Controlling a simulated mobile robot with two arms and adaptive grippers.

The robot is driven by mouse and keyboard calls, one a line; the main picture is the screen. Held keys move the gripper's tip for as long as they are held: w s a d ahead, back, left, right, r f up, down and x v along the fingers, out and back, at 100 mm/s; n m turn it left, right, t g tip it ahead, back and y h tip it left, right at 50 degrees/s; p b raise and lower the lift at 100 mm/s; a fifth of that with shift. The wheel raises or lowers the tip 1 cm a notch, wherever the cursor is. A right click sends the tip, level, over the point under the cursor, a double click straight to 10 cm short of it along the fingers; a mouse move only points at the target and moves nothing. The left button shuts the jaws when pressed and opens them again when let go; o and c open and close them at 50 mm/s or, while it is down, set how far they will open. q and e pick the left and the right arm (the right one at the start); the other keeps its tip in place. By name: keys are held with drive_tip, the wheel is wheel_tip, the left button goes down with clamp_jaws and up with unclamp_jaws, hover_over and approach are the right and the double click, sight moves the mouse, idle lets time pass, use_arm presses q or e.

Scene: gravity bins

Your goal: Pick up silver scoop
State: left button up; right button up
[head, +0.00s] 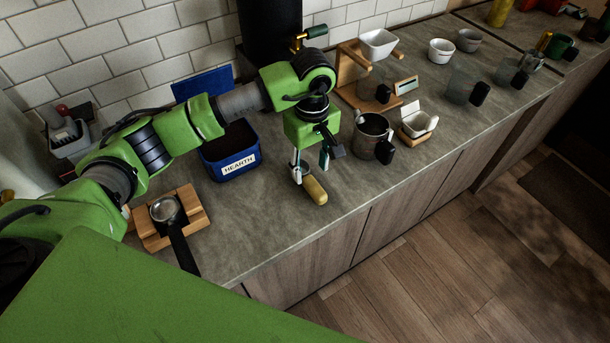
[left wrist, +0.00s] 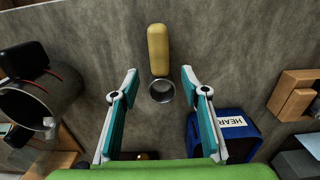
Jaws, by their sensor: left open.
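The silver scoop lies on the grey counter, with a tan handle (head: 315,190) toward the front edge and its round silver bowl partly hidden behind my left gripper. In the left wrist view, the scoop's handle (left wrist: 158,50) points to the top and its silver bowl (left wrist: 161,90) faces the camera. My left gripper (head: 310,170) is open and points down over the scoop. In the left wrist view, the two fingers (left wrist: 159,75) stand apart on either side of the scoop, with nothing between them held. My right gripper is not in view.
A blue bin labelled HEARTH (head: 236,173) stands left of the scoop. A metal pitcher (head: 371,138) stands to the right. A portafilter (head: 166,209) rests on a wooden stand (head: 200,217) at left. The counter's front edge is close to the handle.

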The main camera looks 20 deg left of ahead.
sight(312, 182)
use_arm(q)
drive_tip(key=shift+f, duration=0.5)
drive_tip(key=f+p, duration=0.3)
drive_tip(key=f, duration=0.1)
drive_tip(key=shift+s+d, duration=0.25)
drive_tip(key=shift+d, duration=0.05)
drive_tip(key=shift+f, duration=0.5)
clamp_jaws()
